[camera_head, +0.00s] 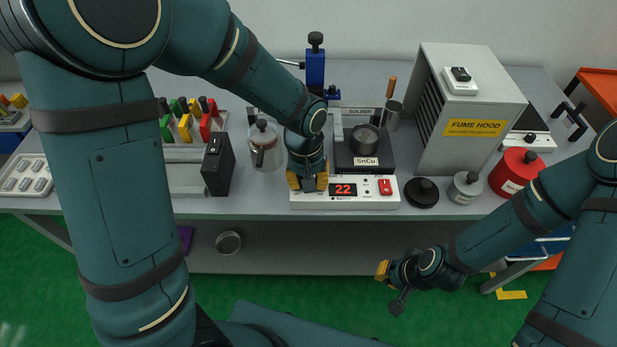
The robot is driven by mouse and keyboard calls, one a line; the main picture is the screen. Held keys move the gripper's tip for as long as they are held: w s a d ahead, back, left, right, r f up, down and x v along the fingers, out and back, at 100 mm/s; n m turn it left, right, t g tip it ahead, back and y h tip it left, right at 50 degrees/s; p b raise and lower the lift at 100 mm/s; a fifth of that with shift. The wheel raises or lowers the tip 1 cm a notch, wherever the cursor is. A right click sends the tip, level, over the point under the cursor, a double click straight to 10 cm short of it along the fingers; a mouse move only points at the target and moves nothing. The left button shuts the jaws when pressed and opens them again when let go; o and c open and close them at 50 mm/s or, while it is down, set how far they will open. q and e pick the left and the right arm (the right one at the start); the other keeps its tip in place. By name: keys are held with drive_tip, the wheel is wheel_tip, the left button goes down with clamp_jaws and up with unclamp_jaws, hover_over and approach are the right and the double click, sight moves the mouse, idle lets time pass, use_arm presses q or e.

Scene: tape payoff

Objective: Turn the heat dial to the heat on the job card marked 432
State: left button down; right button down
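The white control box (362,202) stands at the front edge of the bench, with a red display (343,190) that reads about 22 and a red switch (385,187) at its right. My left gripper (308,183) is over the left end of this box. Its yellow-tipped fingers cover the place left of the display. I cannot make out the heat dial there, nor whether the fingers touch it. My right gripper (391,286) is low in front of the bench, away from the box; its finger opening is unclear. I cannot make out a job card marked 432.
A dark pot unit labelled SnCu (367,163) stands behind the box. A glass jar (264,148) and black box (218,165) are to the left. A black round lidded thing (421,192), grey canister (464,188), red canister (515,172) and fume hood (465,110) are to the right.

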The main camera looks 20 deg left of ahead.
use_arm(q)
drive_tip(key=m+p, duration=0.1)
drive_tip(key=m, duration=0.4)
drive_tip(key=shift+m, duration=0.3)
drive_tip(key=m+p, duration=0.1)
drive_tip(key=m, duration=0.3)
drive_tip(key=shift+g, duration=0.3)
drive_tip(key=m+p, duration=0.1)
drive_tip(key=m, duration=0.3)
drive_tip(key=shift+p, duration=0.35)
drive_tip(key=shift+d+m+p, duration=0.1)
drive_tip(key=shift+m+p, duration=0.35)
drive_tip(key=shift+m, duration=1.05)
drive_tip(key=c, duration=0.6)
unclamp_jaws()
drive_tip(key=shift+w, duration=0.1)
